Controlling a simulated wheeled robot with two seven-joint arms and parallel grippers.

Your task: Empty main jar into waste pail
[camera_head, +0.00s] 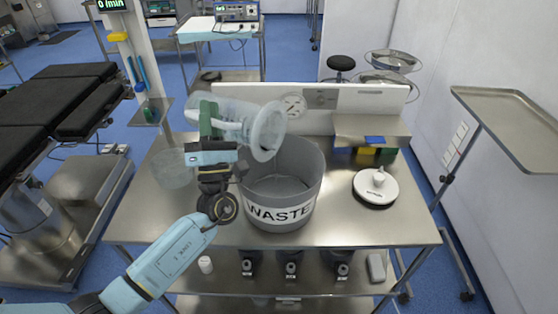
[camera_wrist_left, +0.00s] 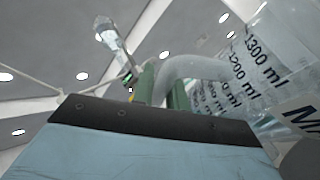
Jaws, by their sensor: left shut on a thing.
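The clear main jar (camera_head: 235,117) is tipped on its side above the table, its open mouth facing right over the rim of the grey waste pail (camera_head: 280,213). The pail stands upright on the steel table, marked WASTE. My left gripper (camera_head: 208,122) is shut on the jar's handle at the jar's left. In the left wrist view the green fingers (camera_wrist_left: 162,88) close around the pale curved handle, and the jar (camera_wrist_left: 255,75) shows its ml marks at right. I cannot tell whether liquid is left in the jar or flowing out. My right gripper is out of view.
A clear round container (camera_head: 172,168) stands on the table (camera_head: 140,215) left of the pail. A white round device (camera_head: 375,187) sits at right, near a small shelf (camera_head: 370,128). A white panel with a gauge (camera_head: 293,105) stands behind the pail. The front right tabletop is clear.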

